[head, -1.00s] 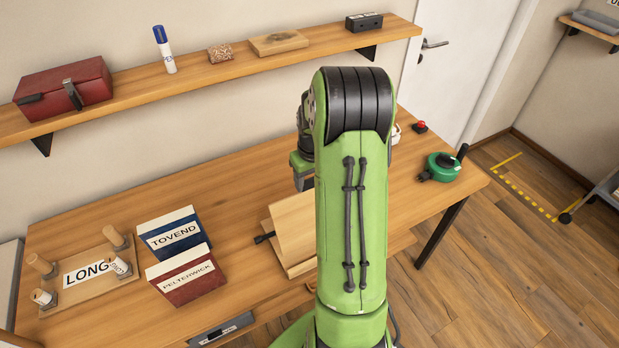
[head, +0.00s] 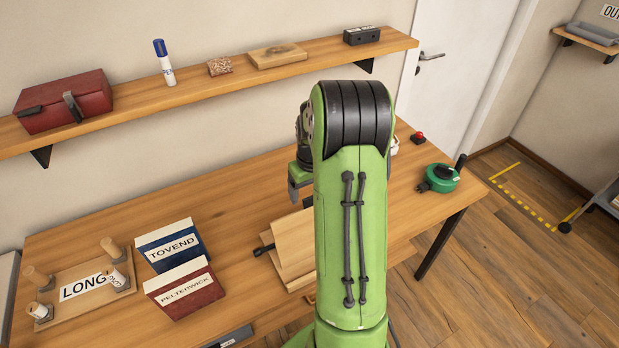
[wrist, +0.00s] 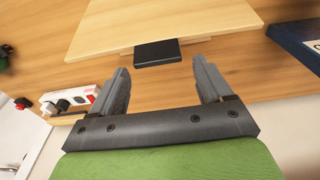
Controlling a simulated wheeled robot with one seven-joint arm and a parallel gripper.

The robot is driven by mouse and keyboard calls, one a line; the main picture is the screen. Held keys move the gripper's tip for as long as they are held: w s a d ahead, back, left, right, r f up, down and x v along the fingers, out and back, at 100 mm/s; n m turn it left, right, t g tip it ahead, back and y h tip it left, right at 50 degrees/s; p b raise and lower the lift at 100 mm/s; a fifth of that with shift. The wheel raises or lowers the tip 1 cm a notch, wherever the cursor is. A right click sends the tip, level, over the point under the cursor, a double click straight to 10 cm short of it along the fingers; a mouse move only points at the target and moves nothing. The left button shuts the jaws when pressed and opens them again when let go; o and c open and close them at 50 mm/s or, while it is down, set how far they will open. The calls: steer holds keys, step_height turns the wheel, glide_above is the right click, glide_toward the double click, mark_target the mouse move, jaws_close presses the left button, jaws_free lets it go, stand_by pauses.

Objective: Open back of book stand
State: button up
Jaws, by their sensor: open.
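The wooden book stand (head: 290,243) stands on the table in the head view, with my arm hiding its right part. A dark tab (head: 264,250) sticks out at its left side. In the wrist view the stand's wooden panel (wrist: 165,22) fills the top, with a black tab (wrist: 157,52) at its lower edge. My gripper (wrist: 162,72) is open and empty, its two fingers on either side of the black tab's line and apart from it.
A blue book (head: 172,245) and a red book (head: 184,288) stand left of the stand. A pegged tray (head: 72,312) lies further left. A white power strip (wrist: 75,100) lies beside my gripper in the wrist view. A green round device (head: 440,178) sits at the table's right end.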

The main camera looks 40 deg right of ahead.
step_height(320, 180, up, 15)
steer(key=s+p, duration=0.1)
steer(key=shift+s+a, duration=0.3)
steer(key=shift+s, duration=0.1)
